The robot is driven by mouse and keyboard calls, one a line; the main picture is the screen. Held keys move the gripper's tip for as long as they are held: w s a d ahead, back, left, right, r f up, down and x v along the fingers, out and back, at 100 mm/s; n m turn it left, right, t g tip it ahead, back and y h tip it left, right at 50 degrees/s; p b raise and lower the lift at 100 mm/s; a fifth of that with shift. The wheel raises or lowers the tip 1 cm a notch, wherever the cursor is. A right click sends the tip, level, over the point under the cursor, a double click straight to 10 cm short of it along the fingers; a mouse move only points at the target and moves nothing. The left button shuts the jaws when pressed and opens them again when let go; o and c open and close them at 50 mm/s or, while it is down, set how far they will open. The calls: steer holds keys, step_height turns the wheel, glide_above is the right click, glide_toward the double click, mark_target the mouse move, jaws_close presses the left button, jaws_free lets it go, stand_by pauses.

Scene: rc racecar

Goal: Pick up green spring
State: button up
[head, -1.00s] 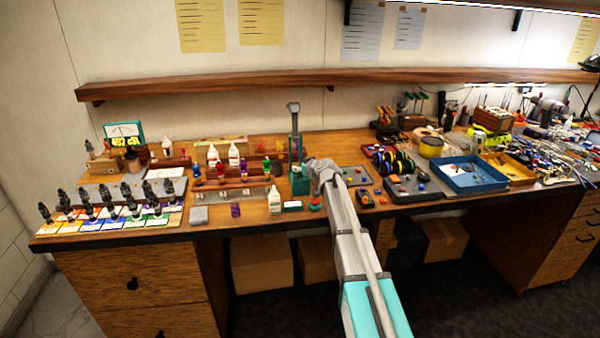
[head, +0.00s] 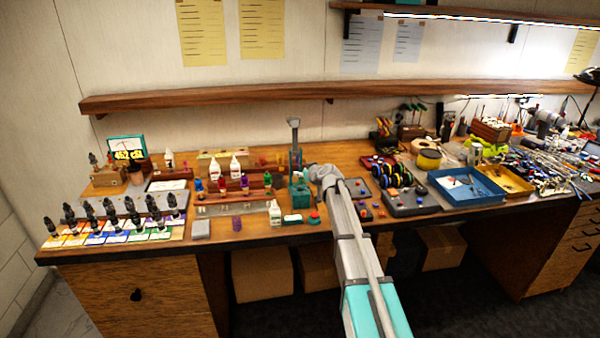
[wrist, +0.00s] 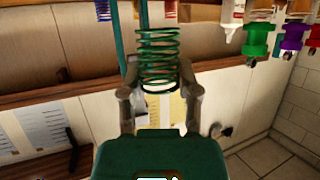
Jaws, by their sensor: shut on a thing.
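The green spring (wrist: 158,58) is a coil of dark green wire, in the middle of the wrist view. My gripper (wrist: 159,88) has one finger on each side of the spring's lower end in that picture and is shut on it. In the head view, my arm reaches over the bench's front edge to a green stand (head: 299,194) with a tall post. My fingers and the spring cannot be made out clearly there, so I cannot tell whether the spring is clear of the stand.
Several small bottles and coloured spools stand left of the stand, including a purple spool (head: 237,223). A wooden shelf (head: 300,92) runs above the bench (head: 345,155).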

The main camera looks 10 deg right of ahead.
steer(key=a+r+p+v, duration=0.1)
steer(key=p+v, duration=0.6)
steer(key=v, duration=0.8)
steer(key=shift+w+r, duration=0.45)
steer(key=shift+r, duration=0.35)
